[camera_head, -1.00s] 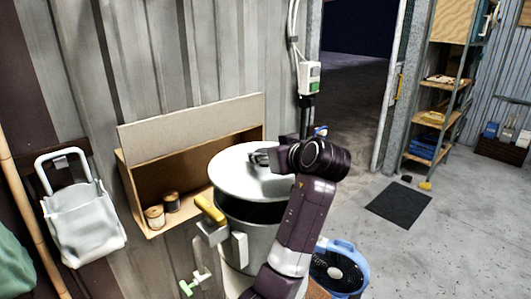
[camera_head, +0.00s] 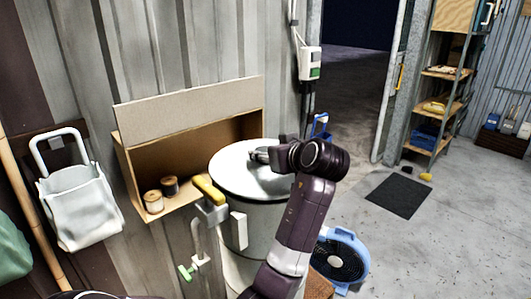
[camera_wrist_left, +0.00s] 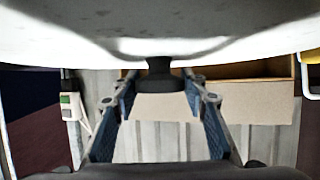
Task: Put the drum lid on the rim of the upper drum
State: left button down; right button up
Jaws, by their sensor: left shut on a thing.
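The drum lid (camera_head: 235,180) is a round, pale metal disc with a dark knob, and it lies level over the upper drum (camera_head: 262,222). No dark gap shows between the lid's front edge and the drum; I cannot tell whether it touches the rim all round. My left gripper (camera_head: 262,154) is shut on the lid's knob, its arm reaching across the drum's right side. In the left wrist view the knob (camera_wrist_left: 165,85) sits between the two fingers under the lid's pale surface (camera_wrist_left: 150,22). The rim is hidden by the lid. My right gripper is not in view.
A yellow-handled fitting (camera_head: 208,189) stands at the drum's left front. Behind is an open wooden box (camera_head: 190,150) with two spools. A blue fan (camera_head: 342,262) stands on the floor at right. A white bag-like holder (camera_head: 80,205) hangs at left. Floor at right is mostly clear.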

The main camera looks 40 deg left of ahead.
pick_arm(q)
jog(key=c, duration=1.1)
grip_release()
jog(key=shift+r, duration=0.15)
jog(key=v, duration=1.2)
